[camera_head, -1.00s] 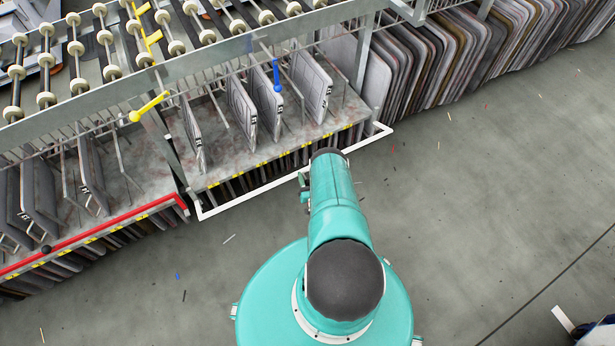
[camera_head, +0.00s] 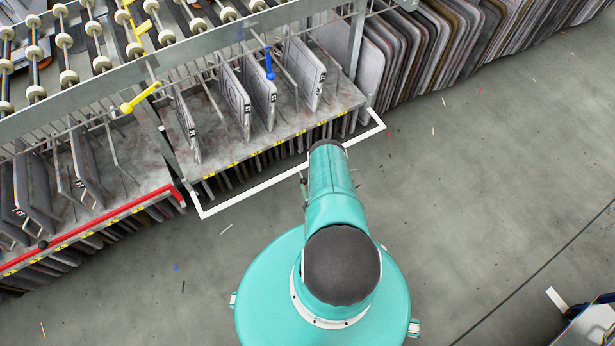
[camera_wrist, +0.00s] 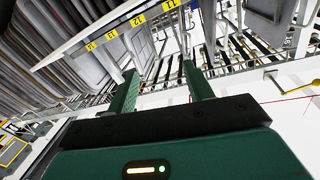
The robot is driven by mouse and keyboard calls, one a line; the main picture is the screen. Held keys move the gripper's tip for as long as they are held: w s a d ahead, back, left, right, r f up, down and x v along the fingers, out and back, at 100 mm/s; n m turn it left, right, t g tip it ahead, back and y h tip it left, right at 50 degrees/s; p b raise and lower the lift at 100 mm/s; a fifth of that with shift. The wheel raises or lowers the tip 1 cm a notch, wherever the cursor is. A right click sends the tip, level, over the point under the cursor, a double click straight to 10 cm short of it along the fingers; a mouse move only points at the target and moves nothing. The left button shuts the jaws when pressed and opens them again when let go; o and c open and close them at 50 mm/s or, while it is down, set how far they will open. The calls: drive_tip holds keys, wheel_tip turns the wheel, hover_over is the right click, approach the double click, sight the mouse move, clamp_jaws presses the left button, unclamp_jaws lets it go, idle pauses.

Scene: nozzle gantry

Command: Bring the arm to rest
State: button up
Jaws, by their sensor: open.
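My gripper (camera_wrist: 162,92) shows in the wrist view with its two green fingers apart and nothing between them. Beyond the fingertips is a rack shelf (camera_wrist: 105,36) with yellow number labels, and the gripper appears apart from it. In the head view my teal arm stands over my round teal base and points toward the rack. The gripper itself is hidden in the head view behind or beneath the arm.
Grey panels (camera_head: 235,98) stand upright in the rack shelf (camera_head: 270,140). A white bar frame (camera_head: 245,198) juts out at floor level before it. A red-edged shelf (camera_head: 100,227) is at left, a roller conveyor (camera_head: 70,60) above. Grey floor (camera_head: 480,180) at right is mostly clear.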

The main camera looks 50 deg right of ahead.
drive_tip(key=shift+v, duration=1.15)
